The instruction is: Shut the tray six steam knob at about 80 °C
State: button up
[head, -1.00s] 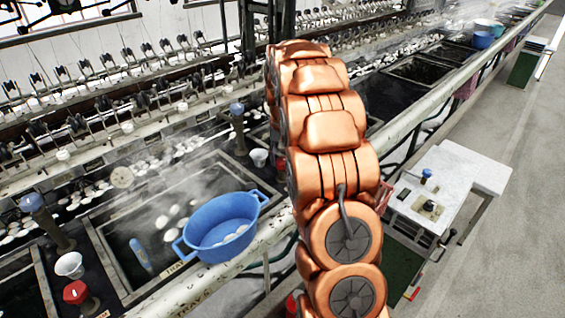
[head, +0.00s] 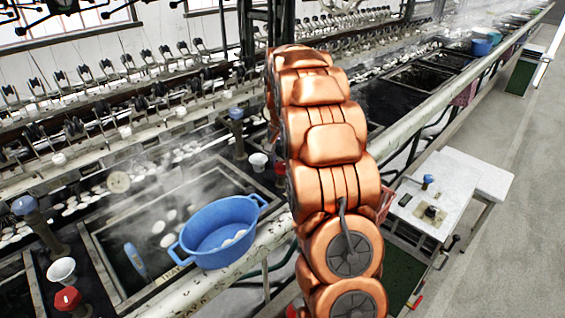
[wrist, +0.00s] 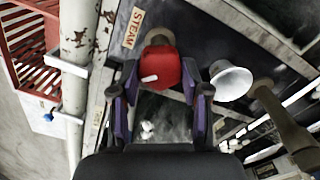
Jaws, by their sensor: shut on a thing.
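In the wrist view a red steam knob (wrist: 162,66) with a white pointer mark sits beside a tag reading STEAM (wrist: 133,28). My gripper (wrist: 160,80) is shut on this knob, one dark purple finger on each side. In the head view my copper arm hides the gripper. A red knob (head: 280,168) shows partly beside the arm, and another red knob (head: 68,299) stands at the lower left. A blue-topped thermometer (head: 136,261) leans in the near basin; its reading is too small to tell. The tray number by the held knob is not legible.
A white cup (wrist: 231,80) and a brownish post (wrist: 285,122) stand right of the knob. A worn white pipe (wrist: 76,60) runs along its left. A blue tub (head: 220,232) rests at the near basin's edge. A white table (head: 440,200) stands in the aisle.

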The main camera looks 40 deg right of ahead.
aim_at(282, 164)
jog(key=o, duration=1.1)
jog(key=shift+o, duration=0.2)
jog(key=shift+r, duration=0.1)
notch_tip(282, 164, up, 12)
